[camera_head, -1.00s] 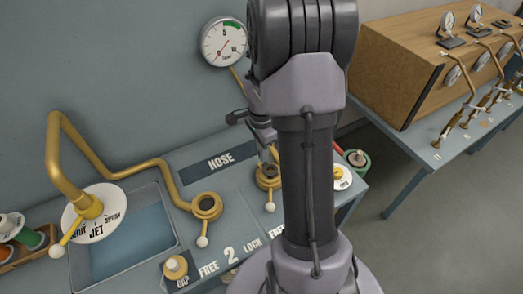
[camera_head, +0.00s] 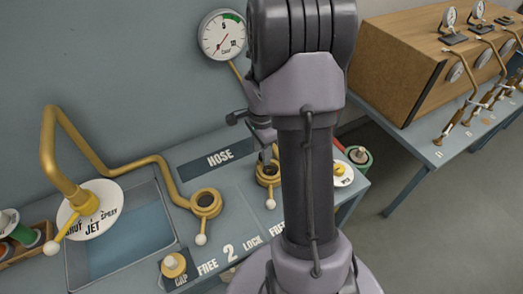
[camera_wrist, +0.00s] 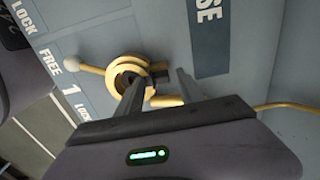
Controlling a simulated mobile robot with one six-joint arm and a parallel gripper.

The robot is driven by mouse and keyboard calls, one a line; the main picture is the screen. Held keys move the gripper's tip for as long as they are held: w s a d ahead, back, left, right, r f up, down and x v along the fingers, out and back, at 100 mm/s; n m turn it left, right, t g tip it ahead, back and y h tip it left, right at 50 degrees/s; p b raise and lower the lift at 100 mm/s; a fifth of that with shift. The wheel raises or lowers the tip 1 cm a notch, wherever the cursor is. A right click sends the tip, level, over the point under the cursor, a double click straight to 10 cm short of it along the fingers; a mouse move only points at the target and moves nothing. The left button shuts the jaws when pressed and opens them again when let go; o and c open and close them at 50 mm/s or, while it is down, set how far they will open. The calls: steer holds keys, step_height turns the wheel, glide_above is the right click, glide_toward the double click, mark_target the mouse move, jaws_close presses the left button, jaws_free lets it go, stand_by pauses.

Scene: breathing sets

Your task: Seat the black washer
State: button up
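My gripper (camera_wrist: 160,78) reaches down at a brass coupling ring (camera_wrist: 123,82) in the wrist view. Its two dark fingers stand apart, with their tips at the right side of the ring's mouth. A dark shape shows in the mouth, but I cannot tell a black washer from fingertip or shadow there. In the head view the same brass ring (camera_head: 268,181) sits just left of my arm, below the HOSE label. My arm covers much of that area. I cannot tell whether the fingers hold anything.
A second brass ring (camera_head: 205,204), a CAP fitting (camera_head: 173,266) and a shallow blue tray (camera_head: 125,240) lie to the left. A bent brass pipe (camera_head: 130,163) and a gauge (camera_head: 222,36) stand behind.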

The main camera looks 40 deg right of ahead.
step_height(320, 180, up, 18)
steer(key=p, duration=0.6)
steer(key=shift+f, duration=0.25)
steer(key=a+r+n+t+b, duration=0.2)
steer(key=a+r+n, duration=0.25)
steer(key=a, duration=0.55)
steer(key=s+a+n+t+y+b, duration=0.1)
steer(key=s+a+n+t+b, duration=0.1)
steer(key=s+a+n, duration=0.4)
steer(key=s+a+n+t+y+b, duration=0.1)
steer(key=s+a+n, duration=0.4)
steer(key=a, duration=0.6)
steer(key=shift+s+n+t+b, duration=0.35)
steer(key=shift+s+t, duration=0.05)
steer(key=shift+s, duration=0.3)
steer(key=shift+a, duration=0.1)
